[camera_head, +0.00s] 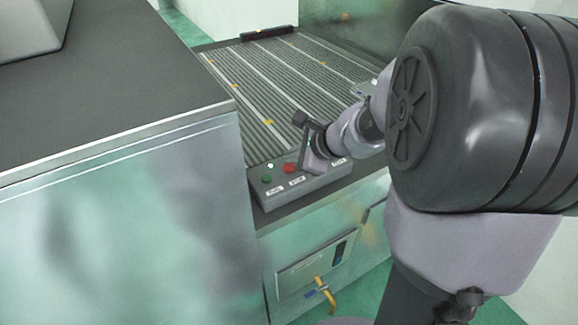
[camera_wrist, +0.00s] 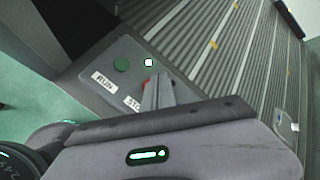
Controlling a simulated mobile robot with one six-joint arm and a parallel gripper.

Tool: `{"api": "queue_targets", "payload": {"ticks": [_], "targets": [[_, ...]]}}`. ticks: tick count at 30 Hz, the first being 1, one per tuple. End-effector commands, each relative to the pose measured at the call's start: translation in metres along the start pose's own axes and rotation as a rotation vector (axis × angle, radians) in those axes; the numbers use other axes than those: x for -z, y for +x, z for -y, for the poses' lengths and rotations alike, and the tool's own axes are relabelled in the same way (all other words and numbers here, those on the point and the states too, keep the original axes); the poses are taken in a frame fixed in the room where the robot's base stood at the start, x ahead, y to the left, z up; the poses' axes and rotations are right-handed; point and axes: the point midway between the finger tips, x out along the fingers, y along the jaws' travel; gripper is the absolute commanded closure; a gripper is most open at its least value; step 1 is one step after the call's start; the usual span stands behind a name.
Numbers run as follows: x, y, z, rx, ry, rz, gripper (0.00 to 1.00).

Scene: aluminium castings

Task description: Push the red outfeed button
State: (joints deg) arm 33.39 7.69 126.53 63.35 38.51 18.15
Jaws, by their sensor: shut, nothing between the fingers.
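The red button (camera_head: 290,168) sits on a grey control box (camera_head: 262,201) beside a green button (camera_head: 267,179). In the wrist view the red button (camera_wrist: 148,86) shows only as a sliver, mostly hidden behind my gripper (camera_wrist: 157,88). The green button (camera_wrist: 121,64) and the label below the red one, partly covered, also show there. In the head view my gripper (camera_head: 304,166) is shut and empty, just right of the red button. I cannot tell whether it touches the button.
A small white light (camera_head: 270,165) is lit on the box. The ribbed conveyor (camera_head: 290,70) stretches behind it. A dark-topped metal cabinet (camera_head: 120,200) stands close on the left. A panel with a yellow handle (camera_head: 326,296) is below the box.

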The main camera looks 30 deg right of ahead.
Motion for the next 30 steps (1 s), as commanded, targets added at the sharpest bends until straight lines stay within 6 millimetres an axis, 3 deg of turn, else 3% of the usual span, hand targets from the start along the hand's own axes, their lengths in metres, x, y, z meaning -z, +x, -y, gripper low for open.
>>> {"api": "queue_targets", "payload": {"ticks": [30], "targets": [[0.0049, 0.0066, -0.0048, 0.000, 0.000, 0.000, 1.00]]}}
